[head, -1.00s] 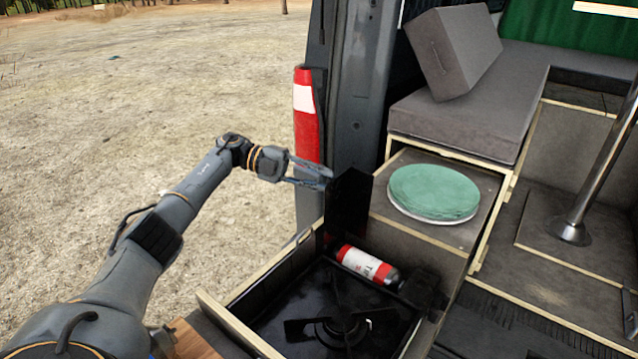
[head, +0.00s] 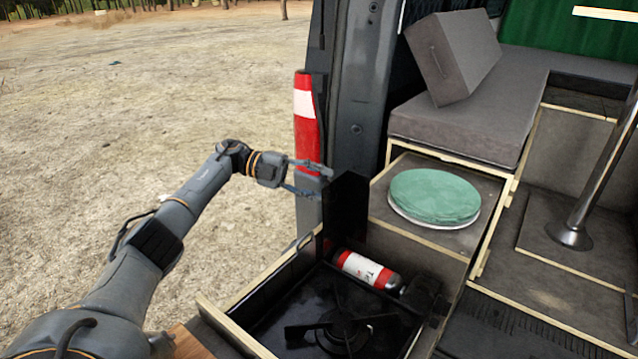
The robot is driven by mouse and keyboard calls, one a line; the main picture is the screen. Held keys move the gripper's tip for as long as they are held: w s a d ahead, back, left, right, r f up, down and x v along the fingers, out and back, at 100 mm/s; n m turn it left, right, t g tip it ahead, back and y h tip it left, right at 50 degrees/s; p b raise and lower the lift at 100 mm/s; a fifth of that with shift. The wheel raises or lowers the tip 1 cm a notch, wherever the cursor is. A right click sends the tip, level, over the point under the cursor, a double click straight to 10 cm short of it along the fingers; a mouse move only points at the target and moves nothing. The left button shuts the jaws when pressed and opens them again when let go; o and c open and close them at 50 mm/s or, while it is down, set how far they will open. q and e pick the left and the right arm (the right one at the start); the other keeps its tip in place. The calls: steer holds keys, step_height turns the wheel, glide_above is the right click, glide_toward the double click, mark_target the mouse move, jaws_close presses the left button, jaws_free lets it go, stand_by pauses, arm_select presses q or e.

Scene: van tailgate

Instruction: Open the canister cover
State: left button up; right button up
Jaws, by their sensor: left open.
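The canister cover (head: 345,214) is a dark flat panel that stands upright at the back left of the black camping stove. The red and white gas canister (head: 367,269) lies exposed in the stove's compartment, just right of the cover's foot. My left gripper (head: 322,182) is open, with its fingers pointing right. Its tips are at the upper left edge of the cover; I cannot tell whether they touch it. Nothing shows between the fingers. My right gripper is not in view.
The stove's burner (head: 343,328) is in front of the canister, inside a wooden-edged drawer (head: 240,328). Green plates (head: 435,196) rest on a grey top at the right. The van's pillar and red tail light (head: 306,120) stand behind my gripper. Open ground lies left.

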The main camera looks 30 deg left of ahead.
arm_select(q)
steer(key=v, duration=0.7)
steer(key=shift+a, duration=0.1)
stand_by(0.5)
